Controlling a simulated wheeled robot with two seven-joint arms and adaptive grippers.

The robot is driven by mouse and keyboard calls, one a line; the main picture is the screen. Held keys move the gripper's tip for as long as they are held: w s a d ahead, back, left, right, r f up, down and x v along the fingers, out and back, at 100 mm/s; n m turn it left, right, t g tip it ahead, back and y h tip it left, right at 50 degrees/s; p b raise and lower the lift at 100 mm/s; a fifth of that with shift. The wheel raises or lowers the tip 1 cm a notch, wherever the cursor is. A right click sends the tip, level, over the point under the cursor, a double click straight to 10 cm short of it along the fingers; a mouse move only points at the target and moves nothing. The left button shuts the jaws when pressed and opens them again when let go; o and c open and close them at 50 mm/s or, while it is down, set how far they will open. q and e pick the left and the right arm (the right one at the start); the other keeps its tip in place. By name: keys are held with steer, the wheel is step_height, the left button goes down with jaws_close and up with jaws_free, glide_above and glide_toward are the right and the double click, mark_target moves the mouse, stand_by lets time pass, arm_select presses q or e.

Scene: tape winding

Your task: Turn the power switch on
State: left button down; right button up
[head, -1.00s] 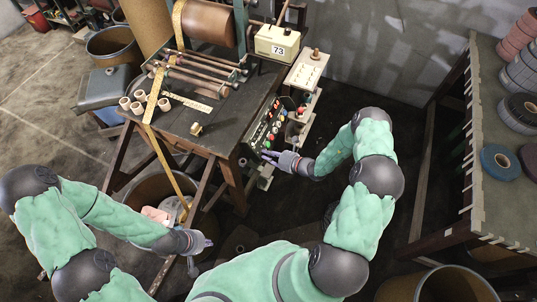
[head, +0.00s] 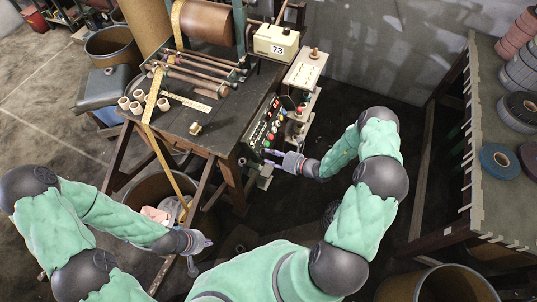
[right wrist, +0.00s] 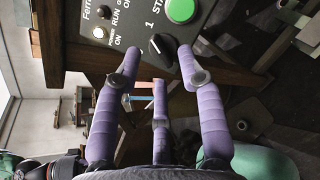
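The control panel (head: 264,125) is on the right side of the winding machine, with lamps and coloured buttons. In the right wrist view, a black rotary power switch (right wrist: 160,45) sits low on the panel, its white mark pointing up and left toward the "1". My right gripper (right wrist: 158,58) is open in front of it, its purple fingertips spread on both sides of the knob and one below; contact cannot be told. In the head view, my right gripper (head: 275,154) is at the panel's lower end. My left gripper (head: 205,245) is open and empty, away from the machine.
The machine's wooden table (head: 150,120) carries several rings and rods. A bin (head: 165,190) stands below it. A shelf with tape rolls (head: 500,160) is at the right.

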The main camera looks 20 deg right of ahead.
steer(key=v, duration=0.9)
steer(key=shift+s+d, duration=0.2)
steer(key=shift+s, duration=0.15)
steer(key=shift+a, duration=0.1)
steer(key=s+a+f+n+g+h, duration=0.25)
steer(key=s+a+n+g, duration=0.55)
steer(key=n, duration=0.5)
steer(key=s+a+f+n+g+h, duration=0.1)
steer(key=s+a+f+n+g, duration=0.35)
steer(key=s+a+n, duration=0.75)
steer(key=w+a+r+n+t, duration=0.1)
steer(key=w+r+n, duration=0.2)
steer(key=w+n, duration=0.2)
steer(key=n, duration=0.3)
steer(key=shift+w+a, duration=0.15)
steer(key=shift+a, duration=0.05)
